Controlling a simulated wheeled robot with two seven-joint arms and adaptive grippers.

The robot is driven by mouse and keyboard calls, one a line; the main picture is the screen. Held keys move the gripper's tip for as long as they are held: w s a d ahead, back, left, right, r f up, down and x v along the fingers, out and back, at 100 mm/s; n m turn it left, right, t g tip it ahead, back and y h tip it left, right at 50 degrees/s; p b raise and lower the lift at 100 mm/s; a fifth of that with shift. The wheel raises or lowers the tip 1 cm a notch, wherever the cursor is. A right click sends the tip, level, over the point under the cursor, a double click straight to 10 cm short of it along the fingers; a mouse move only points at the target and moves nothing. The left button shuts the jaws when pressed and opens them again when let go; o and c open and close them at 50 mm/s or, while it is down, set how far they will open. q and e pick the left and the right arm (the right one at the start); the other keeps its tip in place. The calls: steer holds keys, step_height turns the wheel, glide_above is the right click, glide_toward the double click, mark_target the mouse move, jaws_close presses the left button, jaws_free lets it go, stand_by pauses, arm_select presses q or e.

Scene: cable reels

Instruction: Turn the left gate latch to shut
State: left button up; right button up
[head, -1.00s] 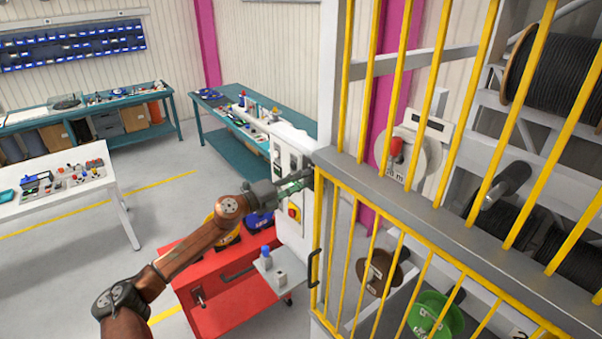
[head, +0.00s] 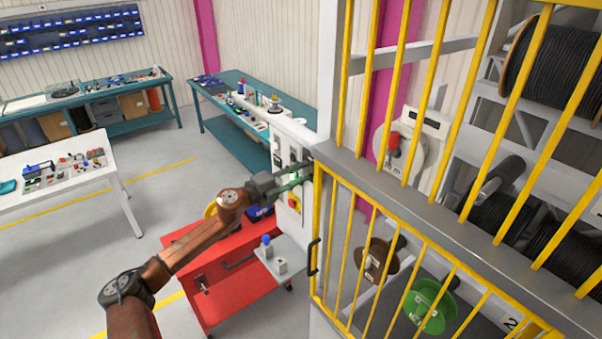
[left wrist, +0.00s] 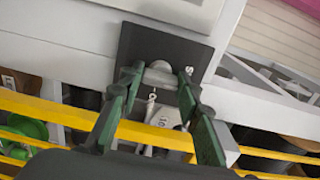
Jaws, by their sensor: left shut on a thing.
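The yellow-barred gate (head: 318,240) stands on the right in the head view, with a grey rail along its top and a black handle (head: 314,257) on its left edge. My left gripper (head: 303,176) reaches the gate's upper left corner beside the white post. In the left wrist view, a dark square plate (left wrist: 190,54) carries a grey rounded latch piece (left wrist: 158,68). The green fingers of my left gripper (left wrist: 158,88) are on both sides of this latch and shut on it. In the head view the gripper hides the latch. My right gripper is in neither view.
Behind the bars are cable reels, including a green one (head: 430,305) and a brown one (head: 376,262). A red cart (head: 235,290) stands below my left arm. A white control box (head: 293,170) is close beside the gripper. Open floor lies left of the cart.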

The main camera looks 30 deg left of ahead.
arm_select(q)
steer(key=o, duration=1.2)
steer(key=shift+a, duration=0.1)
steer(key=shift+c, duration=0.2)
steer(key=v, duration=1.2)
